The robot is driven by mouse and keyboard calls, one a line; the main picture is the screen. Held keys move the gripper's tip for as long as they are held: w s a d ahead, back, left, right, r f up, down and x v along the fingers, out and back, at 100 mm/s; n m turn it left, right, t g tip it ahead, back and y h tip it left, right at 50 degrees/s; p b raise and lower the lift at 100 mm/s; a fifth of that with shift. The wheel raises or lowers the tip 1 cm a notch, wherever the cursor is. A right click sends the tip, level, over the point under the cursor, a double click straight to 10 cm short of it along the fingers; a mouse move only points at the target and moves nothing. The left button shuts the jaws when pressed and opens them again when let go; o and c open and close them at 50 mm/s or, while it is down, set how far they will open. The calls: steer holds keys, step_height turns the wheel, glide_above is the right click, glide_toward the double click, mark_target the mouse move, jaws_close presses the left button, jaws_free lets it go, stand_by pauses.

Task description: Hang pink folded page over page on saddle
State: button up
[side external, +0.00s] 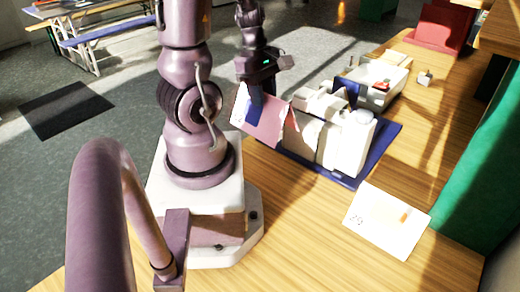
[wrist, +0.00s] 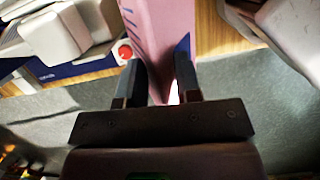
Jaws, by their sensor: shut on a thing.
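The pink folded page (side external: 270,122) hangs from my gripper (side external: 256,98) in the side view, with a blue patch near its upper left. My gripper is shut on it. In the wrist view the pink page (wrist: 165,22) runs up from between the two dark fingers (wrist: 160,82). In the side view it is held at the left end of a white blocky machine (side external: 328,140) on a dark blue base (side external: 388,140). The saddle and the page on it cannot be told apart clearly there. I cannot tell whether the pink page touches the machine.
A white card (side external: 385,222) with small prints lies on the wooden table (side external: 310,225) in front of the machine. A second white device (side external: 372,92) with a red part stands behind. A green panel (side external: 480,170) borders the right edge. The front middle of the table is clear.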

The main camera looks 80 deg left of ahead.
steer(key=w+d+r+v, duration=0.1)
steer(key=w+d+v, duration=0.15)
steer(key=v, duration=1.25)
steer(key=w+a+r+m+g, duration=0.1)
steer(key=w+a+r+m, duration=0.1)
steer(key=w+a+m, duration=0.35)
steer(key=w+a+f+m+g, duration=0.1)
steer(key=w+a+m, duration=0.3)
steer(key=w+m, duration=0.3)
steer(key=w+a+f+m+g, duration=0.2)
steer(key=w+a+m, duration=0.25)
steer(key=w, duration=0.45)
step_height(320, 180, down, 10)
steer(key=shift+d+f, duration=0.1)
steer(key=shift+f, duration=6.45)
